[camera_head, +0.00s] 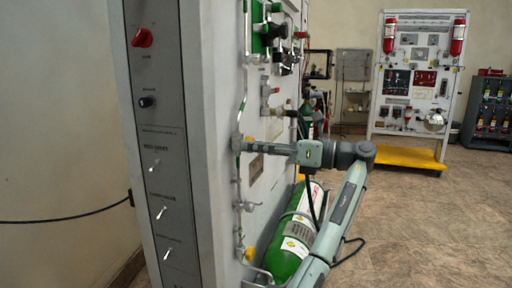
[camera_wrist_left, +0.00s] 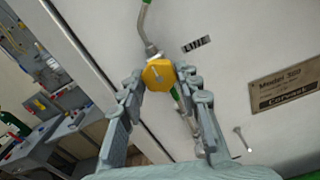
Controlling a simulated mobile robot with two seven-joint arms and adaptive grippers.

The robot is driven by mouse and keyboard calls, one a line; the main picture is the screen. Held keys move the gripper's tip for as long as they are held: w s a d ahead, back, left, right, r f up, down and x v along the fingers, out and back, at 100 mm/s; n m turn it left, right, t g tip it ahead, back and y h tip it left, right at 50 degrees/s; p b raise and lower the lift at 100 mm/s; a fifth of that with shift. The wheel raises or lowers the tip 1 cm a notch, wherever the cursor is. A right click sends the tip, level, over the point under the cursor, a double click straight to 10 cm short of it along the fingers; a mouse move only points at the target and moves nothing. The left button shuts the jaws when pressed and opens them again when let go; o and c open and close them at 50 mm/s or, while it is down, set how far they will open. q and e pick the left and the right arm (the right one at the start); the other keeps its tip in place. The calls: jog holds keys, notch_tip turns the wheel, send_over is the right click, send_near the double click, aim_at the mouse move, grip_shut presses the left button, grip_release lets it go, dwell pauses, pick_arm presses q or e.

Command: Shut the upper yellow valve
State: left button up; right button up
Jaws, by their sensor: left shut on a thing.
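The upper yellow valve (camera_wrist_left: 159,73) is a yellow knob on a thin metal pipe at the panel. In the left wrist view it sits between my fingertips, which touch it on both sides. In the head view my left gripper (camera_head: 244,145) reaches leftward to the panel's side and is shut on this valve, mostly hiding it. The two fingers of my left gripper also show in the left wrist view (camera_wrist_left: 160,80). A lower yellow valve (camera_head: 249,254) is farther down the same panel. My right gripper is not in view.
The grey trainer cabinet (camera_head: 222,75) with switches stands close at left. A green oxygen cylinder (camera_head: 292,245) stands below my left arm. A metal plate (camera_wrist_left: 285,88) is on the panel beside the valve. A second trainer rack (camera_head: 412,80) stands far back; the floor at right is clear.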

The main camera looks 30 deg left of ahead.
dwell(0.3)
pick_arm(q)
jog(key=o, duration=1.2)
jog(key=shift+c, duration=0.2)
jog(key=v, duration=1.2)
jog(key=shift+d, duration=0.15)
